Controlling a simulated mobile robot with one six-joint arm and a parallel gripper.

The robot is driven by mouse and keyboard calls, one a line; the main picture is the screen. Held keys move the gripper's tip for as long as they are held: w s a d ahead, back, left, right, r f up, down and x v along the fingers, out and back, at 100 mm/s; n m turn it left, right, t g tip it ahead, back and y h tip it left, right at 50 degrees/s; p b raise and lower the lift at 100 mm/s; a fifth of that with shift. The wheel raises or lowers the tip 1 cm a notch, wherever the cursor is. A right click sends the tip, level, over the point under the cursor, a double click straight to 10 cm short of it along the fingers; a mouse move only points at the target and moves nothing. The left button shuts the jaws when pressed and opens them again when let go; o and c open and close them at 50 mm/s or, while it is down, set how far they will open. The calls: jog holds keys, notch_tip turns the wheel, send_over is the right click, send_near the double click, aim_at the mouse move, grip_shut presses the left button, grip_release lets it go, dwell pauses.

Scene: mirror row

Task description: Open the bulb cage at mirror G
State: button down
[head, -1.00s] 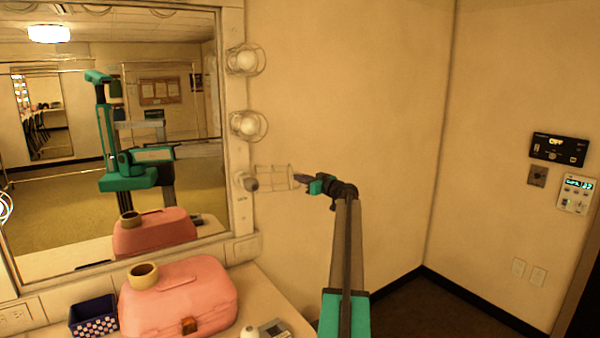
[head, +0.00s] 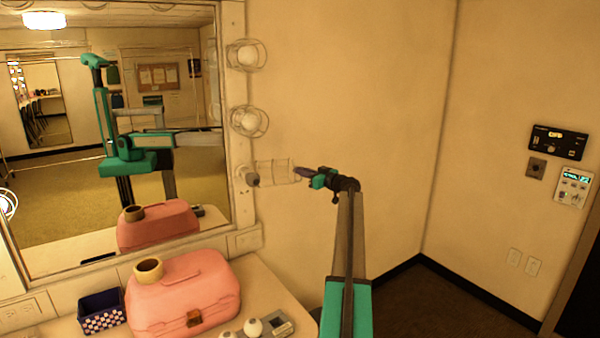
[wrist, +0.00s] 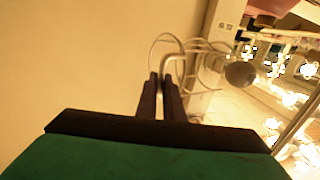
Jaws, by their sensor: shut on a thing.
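The wire bulb cage (head: 275,172) is at the lowest socket on the right side of the mirror frame (head: 238,130). It sticks out to the right from a dark, unlit bulb (head: 251,178). My gripper (head: 303,173) is at the cage's outer end. In the wrist view, my gripper (wrist: 160,84) is shut on a wire of the cage (wrist: 196,62), with the dark bulb (wrist: 240,74) farther right. I cannot tell how far the cage is open. The lettering on the frame is too small to read.
Two caged bulbs (head: 246,120) are above. On the counter (head: 275,290) are a pink case (head: 185,295) with a tape roll (head: 149,268) on it, a dotted bin (head: 102,312), two white bulbs (head: 253,327) and a grey device (head: 280,322).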

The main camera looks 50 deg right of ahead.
jog(key=shift+s+d+r, duration=0.1)
jog(key=shift+r, duration=0.15)
jog(key=c, duration=1.9)
grip_release()
jog(key=shift+s, duration=0.1)
jog(key=s+a+b, duration=0.1)
jog(key=s+b, duration=0.4)
jog(key=s, duration=0.8)
jog(key=shift+s, duration=0.35)
jog(key=shift+f, duration=0.1)
